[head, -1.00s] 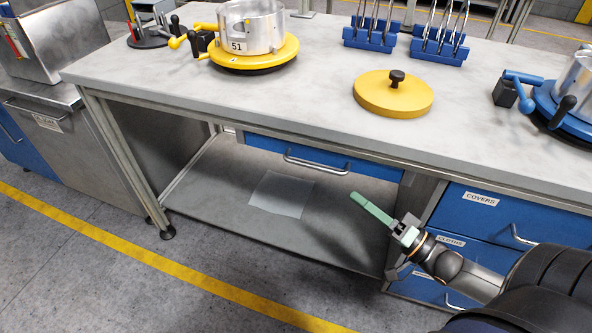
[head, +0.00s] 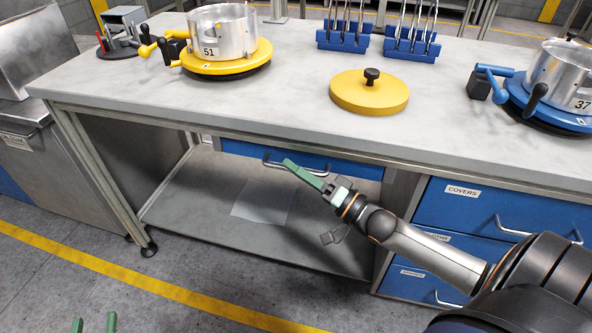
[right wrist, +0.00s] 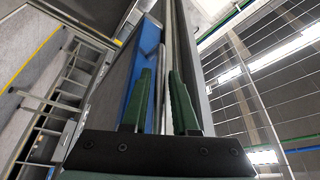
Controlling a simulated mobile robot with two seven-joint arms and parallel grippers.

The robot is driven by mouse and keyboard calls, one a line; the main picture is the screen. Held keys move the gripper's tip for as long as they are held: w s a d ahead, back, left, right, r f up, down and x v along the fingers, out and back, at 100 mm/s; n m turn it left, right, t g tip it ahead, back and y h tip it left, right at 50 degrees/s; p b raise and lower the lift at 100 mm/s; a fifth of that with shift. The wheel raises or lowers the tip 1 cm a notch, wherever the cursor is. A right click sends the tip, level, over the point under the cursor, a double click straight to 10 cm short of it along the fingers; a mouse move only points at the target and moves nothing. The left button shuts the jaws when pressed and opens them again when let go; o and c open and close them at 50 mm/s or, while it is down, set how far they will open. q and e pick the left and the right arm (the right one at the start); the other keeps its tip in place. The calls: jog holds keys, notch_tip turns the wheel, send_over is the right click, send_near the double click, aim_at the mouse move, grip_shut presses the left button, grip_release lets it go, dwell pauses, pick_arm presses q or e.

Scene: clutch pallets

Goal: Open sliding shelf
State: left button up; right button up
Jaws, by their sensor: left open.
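The blue sliding shelf (head: 352,171) sits under the tabletop, its front flush below the table edge. Its silver bar handle (head: 272,162) is partly covered by my right gripper (head: 288,164). In the right wrist view the green fingers (right wrist: 161,100) are apart, with the blue front (right wrist: 143,65) ahead and the thin handle bar (right wrist: 160,88) between them. I cannot tell any contact. My left gripper (head: 95,323) shows only its two green fingertips, apart and empty, at the bottom left over the floor.
On the worktop (head: 270,105) are a yellow clutch pallet with a pot (head: 225,55), a yellow lid (head: 368,92), blue racks (head: 343,37) and a blue pallet with a pot (head: 560,85). Labelled blue drawers (head: 470,205) stand right. The lower shelf (head: 200,205) holds a pale sheet (head: 262,204).

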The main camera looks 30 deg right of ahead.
grip_shut()
dwell(1.5)
